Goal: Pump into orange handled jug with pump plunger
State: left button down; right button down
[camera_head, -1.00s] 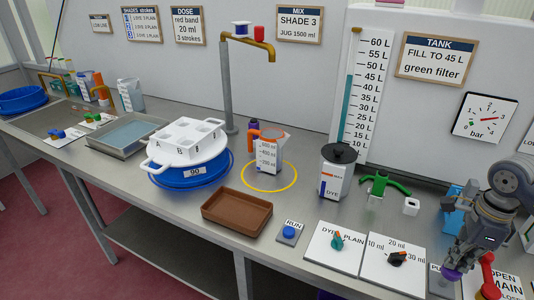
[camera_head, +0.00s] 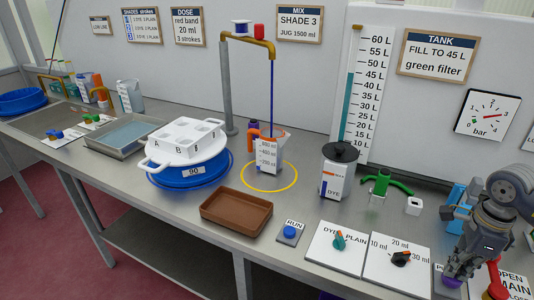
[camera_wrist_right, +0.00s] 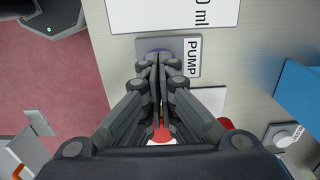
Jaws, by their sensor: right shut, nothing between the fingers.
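The orange handled jug (camera_head: 268,158) stands upright on the bench inside a yellow ring, under the spout (camera_head: 264,43). A thin blue stream (camera_head: 271,95) runs from the spout down into the jug. My right gripper (camera_head: 456,272) is shut and empty, pointing down on top of the purple pump plunger (camera_head: 453,281), which sits low. In the right wrist view the plunger's purple edge (camera_wrist_right: 160,50) shows just past the fingertips on the PUMP plate (camera_wrist_right: 186,57); the fingers hide most of it. My left gripper is out of view.
The dye/plain knob (camera_head: 338,240) and the ml dose knob (camera_head: 401,259) are left of the pump. A red-handled valve (camera_head: 494,280) stands close to my right gripper. A black-lidded dye container (camera_head: 337,172) and brown tray (camera_head: 236,212) are further left.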

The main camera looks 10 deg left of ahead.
jog(key=shift+f+b, duration=0.35)
jog(key=shift+f, duration=0.3)
jog(key=shift+r, duration=0.15)
jog(key=shift+r+p, duration=1.95)
jog(key=shift+r, duration=0.95)
jog(key=shift+r, duration=0.1)
notch_tip(320, 180, up, 6)
jog(key=p, duration=0.3)
jog(key=shift+p, duration=0.3)
